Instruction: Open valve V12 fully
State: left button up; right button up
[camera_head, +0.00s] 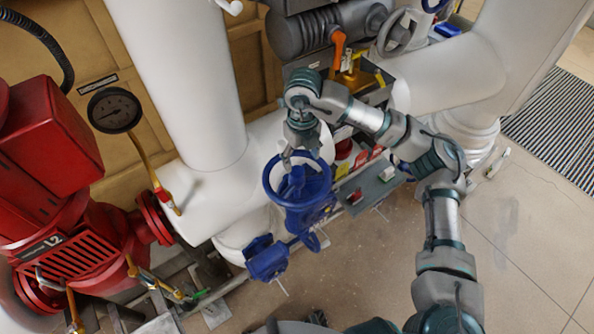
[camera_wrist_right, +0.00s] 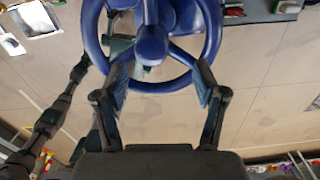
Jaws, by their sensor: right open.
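A blue valve handwheel (camera_head: 296,188) stands near the middle of the head view, on a blue valve body beside the white pipe. No V12 label can be read on it. My right gripper (camera_head: 301,152) is over the wheel's upper part. In the right wrist view the wheel (camera_wrist_right: 151,45) fills the top middle, with its hub and spokes facing the camera. There my right gripper (camera_wrist_right: 162,80) is open, its two fingers apart and overlapping the near rim on either side. I cannot tell whether they touch it. My left gripper does not show.
A red pump (camera_head: 50,160) marked L2 and a pressure gauge (camera_head: 114,110) stand on the left. A thick white pipe (camera_head: 185,80) rises behind the wheel. An orange-handled lever (camera_head: 338,48) and a grey wheel (camera_head: 400,32) are behind my right arm. The tiled floor (camera_head: 525,225) at right is mostly clear.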

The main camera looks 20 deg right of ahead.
aim_at(297, 171)
jog(key=m, duration=0.3)
jog(key=shift+a+f+b, duration=0.2)
jog(key=shift+f+b, duration=0.45)
jog(key=shift+f, duration=0.45)
jog(key=shift+a+f+b, duration=0.15)
jog(key=shift+f+b, duration=0.5)
jog(key=shift+f, duration=0.4)
jog(key=shift+a+f+b, duration=0.2)
jog(key=shift+f+b, duration=0.45)
jog(key=shift+f, duration=0.45)
jog(key=shift+c, duration=0.2)
jog(key=shift+s, duration=0.1)
jog(key=c, duration=1.2)
jog(key=shift+f, duration=0.1)
